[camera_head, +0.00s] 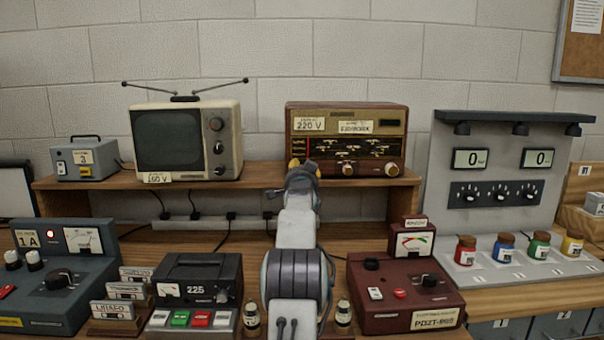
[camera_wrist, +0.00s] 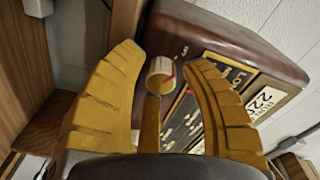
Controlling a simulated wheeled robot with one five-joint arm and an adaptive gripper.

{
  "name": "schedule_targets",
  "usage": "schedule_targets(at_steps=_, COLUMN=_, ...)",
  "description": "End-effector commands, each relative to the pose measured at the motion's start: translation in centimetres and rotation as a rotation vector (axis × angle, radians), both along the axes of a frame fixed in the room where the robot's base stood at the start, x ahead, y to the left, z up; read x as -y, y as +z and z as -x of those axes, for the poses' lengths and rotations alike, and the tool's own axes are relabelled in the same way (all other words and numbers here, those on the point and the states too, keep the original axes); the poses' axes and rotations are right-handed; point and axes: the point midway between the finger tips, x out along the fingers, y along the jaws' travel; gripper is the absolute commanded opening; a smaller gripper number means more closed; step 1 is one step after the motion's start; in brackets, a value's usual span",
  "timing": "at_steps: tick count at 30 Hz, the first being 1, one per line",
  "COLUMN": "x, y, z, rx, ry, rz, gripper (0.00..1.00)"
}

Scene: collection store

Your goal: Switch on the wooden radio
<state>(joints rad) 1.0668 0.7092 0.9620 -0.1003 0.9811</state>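The wooden radio (camera_head: 347,116) stands on the raised shelf, with a gold dial front, a "220 V" label and pale knobs along its lower edge. My gripper (camera_head: 303,168) is raised in front of its lower left corner and hides that part in the head view. In the wrist view the radio (camera_wrist: 205,32) shows its front at an angle. A pale round knob (camera_wrist: 160,76) with a red mark lies between the yellow fingers of my gripper (camera_wrist: 166,62). The fingers are apart, with gaps beside the knob. I cannot tell whether they touch it.
A cream television (camera_head: 185,140) with antennas and a grey box (camera_head: 86,159) share the wooden shelf (camera_head: 263,176). A dark 225 device (camera_head: 196,285) and a red meter unit (camera_head: 403,290) stand on the bench at either side of my arm. A grey panel with jars (camera_head: 495,190) is at right.

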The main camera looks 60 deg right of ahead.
Motion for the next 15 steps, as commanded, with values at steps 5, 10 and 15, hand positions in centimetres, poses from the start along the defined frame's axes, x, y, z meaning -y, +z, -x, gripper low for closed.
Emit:
schedule_targets(at_steps=5, x=-0.01, y=0.01, z=0.01, rx=0.000, ry=0.000, rz=0.000, gripper=0.26)
schedule_targets(at_steps=10, x=-0.01, y=0.01, z=0.01, rx=0.000, ry=0.000, rz=0.000, gripper=0.10)
schedule_targets(at_steps=15, x=-0.01, y=0.01, z=0.00, rx=0.000, ry=0.000, rz=0.000, gripper=0.00)
